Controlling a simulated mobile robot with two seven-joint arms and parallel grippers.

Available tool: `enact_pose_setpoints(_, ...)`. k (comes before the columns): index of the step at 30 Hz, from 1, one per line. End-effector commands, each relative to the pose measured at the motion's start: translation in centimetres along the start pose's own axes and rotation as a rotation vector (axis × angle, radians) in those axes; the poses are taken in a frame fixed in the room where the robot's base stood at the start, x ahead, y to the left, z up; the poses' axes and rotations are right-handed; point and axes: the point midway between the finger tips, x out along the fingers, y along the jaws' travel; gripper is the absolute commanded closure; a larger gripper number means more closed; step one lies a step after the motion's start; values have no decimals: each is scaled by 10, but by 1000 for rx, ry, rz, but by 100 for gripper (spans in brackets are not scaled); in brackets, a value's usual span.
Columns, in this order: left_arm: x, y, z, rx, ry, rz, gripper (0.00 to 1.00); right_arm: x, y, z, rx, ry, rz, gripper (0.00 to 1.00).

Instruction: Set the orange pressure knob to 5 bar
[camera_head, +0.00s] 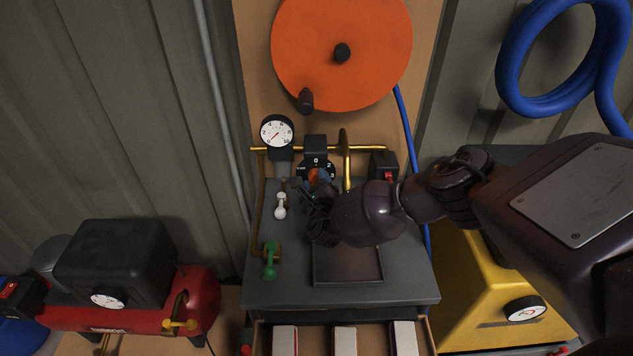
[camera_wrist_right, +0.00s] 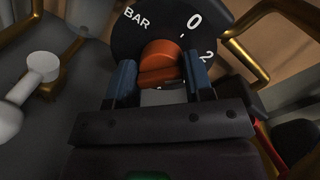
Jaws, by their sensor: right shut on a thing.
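The orange pressure knob (camera_wrist_right: 160,62) sits on a black round dial (camera_wrist_right: 140,25) marked BAR, 0 and 2 in the right wrist view. In the head view the knob (camera_head: 314,175) shows as a small orange patch, mostly hidden by my right gripper (camera_head: 319,181). My right gripper's blue fingers (camera_wrist_right: 160,80) are on both sides of the knob, shut on it. The lower dial marks are hidden behind the gripper. A white pressure gauge (camera_head: 277,131) stands left of the dial; its needle points to the lower left. My left gripper is not in view.
A white-handled valve (camera_head: 281,206) and a green-handled valve (camera_head: 270,260) stand left of my right arm. Brass pipes (camera_head: 346,160) frame the dial. A shallow tray (camera_head: 348,279) lies in front on the grey bench (camera_head: 410,285). A red switch (camera_head: 388,176) is to the right.

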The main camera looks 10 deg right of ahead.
Motion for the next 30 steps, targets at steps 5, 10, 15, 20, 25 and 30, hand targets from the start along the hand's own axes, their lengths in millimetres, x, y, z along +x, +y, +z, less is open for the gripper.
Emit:
enact_pose_setpoints(5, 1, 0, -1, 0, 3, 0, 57, 1, -1, -1, 17, 0, -4, 76)
enact_pose_setpoints(10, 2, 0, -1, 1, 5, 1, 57, 0, -1, -2, 84, -3, -10, 76)
enact_pose_setpoints(15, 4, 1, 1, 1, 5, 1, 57, 1, -1, -3, 199, -10, -19, 76)
enact_pose_setpoints(20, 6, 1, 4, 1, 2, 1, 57, 1, -2, -4, 320, -19, -29, 76)
enact_pose_setpoints(25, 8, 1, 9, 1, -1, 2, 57, 1, -2, -4, 439, -29, -38, 76)
enact_pose_setpoints(30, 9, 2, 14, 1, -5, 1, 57, 1, -2, -4, 531, -36, -45, 76)
